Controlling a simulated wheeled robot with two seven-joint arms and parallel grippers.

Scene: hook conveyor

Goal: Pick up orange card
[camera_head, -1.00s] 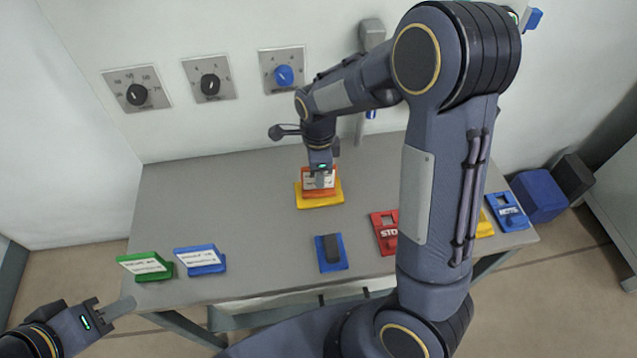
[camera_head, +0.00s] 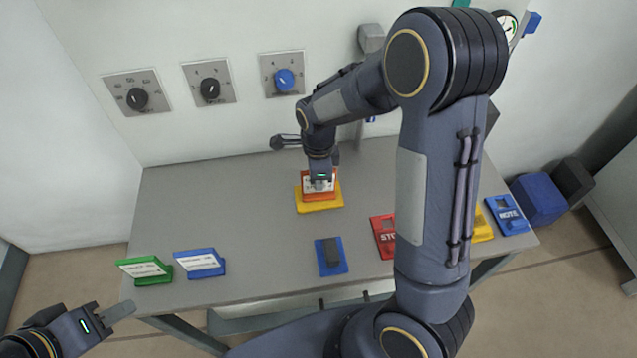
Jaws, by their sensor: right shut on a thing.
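The orange card (camera_head: 309,192) stands on a yellow base (camera_head: 319,206) near the middle of the grey table, with a white label on its face. My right gripper (camera_head: 320,184) is over it, pointing down, and is shut on the card, which still appears to be at its yellow base. The fingers hide part of the label. My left gripper (camera_head: 119,312) is at the lower left, off the table's front edge and far from the card. Whether its fingers are apart is not clear.
A green card (camera_head: 143,268) and a blue card (camera_head: 200,263) stand at front left. A blue base with a dark block (camera_head: 331,256), a red STOP piece (camera_head: 384,236) and a blue piece (camera_head: 507,214) lie toward the right. Wall dials (camera_head: 283,80) are behind. The table's left rear is clear.

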